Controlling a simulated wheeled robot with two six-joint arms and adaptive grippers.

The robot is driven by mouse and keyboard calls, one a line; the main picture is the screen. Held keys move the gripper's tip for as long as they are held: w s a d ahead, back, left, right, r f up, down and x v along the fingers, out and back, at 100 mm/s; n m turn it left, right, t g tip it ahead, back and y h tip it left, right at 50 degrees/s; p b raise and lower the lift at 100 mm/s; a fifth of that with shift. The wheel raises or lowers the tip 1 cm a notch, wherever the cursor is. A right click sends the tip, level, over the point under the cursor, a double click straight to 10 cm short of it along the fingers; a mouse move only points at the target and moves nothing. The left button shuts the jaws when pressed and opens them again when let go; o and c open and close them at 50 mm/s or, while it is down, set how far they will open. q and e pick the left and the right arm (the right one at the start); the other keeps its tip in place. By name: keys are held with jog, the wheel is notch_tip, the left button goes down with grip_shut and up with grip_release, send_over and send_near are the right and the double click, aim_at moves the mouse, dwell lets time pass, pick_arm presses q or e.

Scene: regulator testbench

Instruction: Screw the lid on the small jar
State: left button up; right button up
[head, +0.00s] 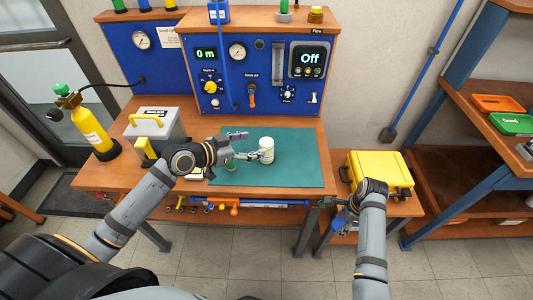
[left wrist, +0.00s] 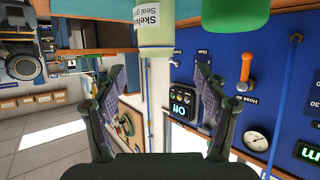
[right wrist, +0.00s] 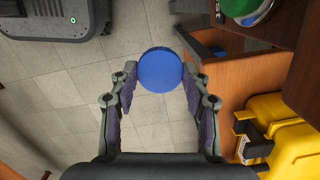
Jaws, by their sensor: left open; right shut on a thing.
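A pale jar (head: 266,151) with a printed label stands upright on the green mat (head: 300,172). It also shows at the top of the left wrist view (left wrist: 154,30). My left gripper (head: 250,145) is open and empty, with its fingers just left of the jar. A small green round thing (head: 231,166) is on the mat beneath it, and a green shape (left wrist: 235,12) shows in the left wrist view. My right gripper (head: 343,208) is shut on a blue disc (right wrist: 160,70), which looks like a lid. It holds the disc at its fingertips, off the bench's right front.
A blue test panel (head: 260,85) stands behind the mat. A grey box with a yellow handle (head: 152,128) and a yellow bottle (head: 92,130) are at the left. A yellow case (head: 378,172) sits right of the bench. The mat's right part is clear.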

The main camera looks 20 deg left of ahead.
aim_at(261, 144)
pick_arm(q)
jog(key=shift+x, duration=0.8)
jog(key=shift+f+p+x, duration=0.1)
jog(key=shift+p+x, duration=0.1)
jog(key=shift+x, duration=1.15)
jog(key=shift+f+p+x, duration=0.15)
jog(key=shift+p+x, duration=0.05)
jog(key=shift+x, duration=1.1)
jog(key=shift+s, duration=0.25)
jog(key=c, duration=1.5)
